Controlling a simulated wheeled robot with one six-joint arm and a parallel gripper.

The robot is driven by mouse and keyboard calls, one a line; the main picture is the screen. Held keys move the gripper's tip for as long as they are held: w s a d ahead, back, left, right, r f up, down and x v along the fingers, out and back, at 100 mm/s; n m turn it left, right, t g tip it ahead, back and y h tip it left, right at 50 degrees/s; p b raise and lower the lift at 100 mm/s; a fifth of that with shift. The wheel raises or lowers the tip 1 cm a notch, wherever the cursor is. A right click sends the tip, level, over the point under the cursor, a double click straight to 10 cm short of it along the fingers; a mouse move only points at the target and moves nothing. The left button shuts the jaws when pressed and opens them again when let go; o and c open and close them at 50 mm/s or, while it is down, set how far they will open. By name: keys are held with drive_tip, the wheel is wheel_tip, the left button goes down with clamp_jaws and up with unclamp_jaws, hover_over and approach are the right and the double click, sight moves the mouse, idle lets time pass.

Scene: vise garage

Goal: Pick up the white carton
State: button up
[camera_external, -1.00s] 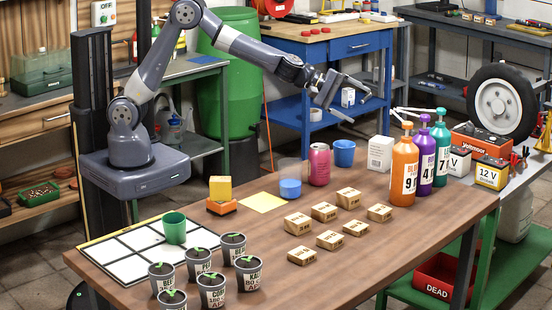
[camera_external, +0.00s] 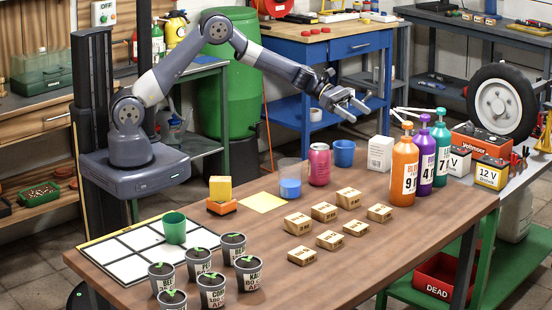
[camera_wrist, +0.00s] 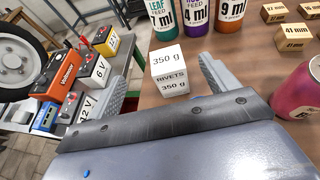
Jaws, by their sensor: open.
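The white carton (camera_external: 380,153) stands upright at the back of the wooden table, left of the orange bottle.
Orange (camera_external: 404,170), purple (camera_external: 424,155) and teal (camera_external: 441,150) bottles stand close right of the carton. A blue cup (camera_external: 344,153) and a pink can (camera_external: 319,164) stand to its left. Several wooden blocks (camera_external: 327,211) lie in front. The table's back edge is close behind the carton.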

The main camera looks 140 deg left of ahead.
sight(378, 139)
drive_tip(key=w+f, duration=0.2)
drive_tip(key=w+a+f+p, duration=0.1)
drive_tip(key=w+f, duration=0.1)
drive_tip(key=shift+f, duration=0.4)
drive_tip(key=shift+d+p+x, duration=0.15)
drive_tip(key=shift+p+x, duration=0.35)
drive_tip(key=shift+x, duration=1.1)
drive_tip(key=shift+d+p+x, duration=0.1)
drive_tip(key=shift+p+x, duration=0.4)
drive_tip(key=shift+x, duration=1.1)
drive_tip(key=shift+s+f, duration=0.1)
drive_tip(key=shift+f, duration=0.05)
drive_tip(key=c, duration=1.3)
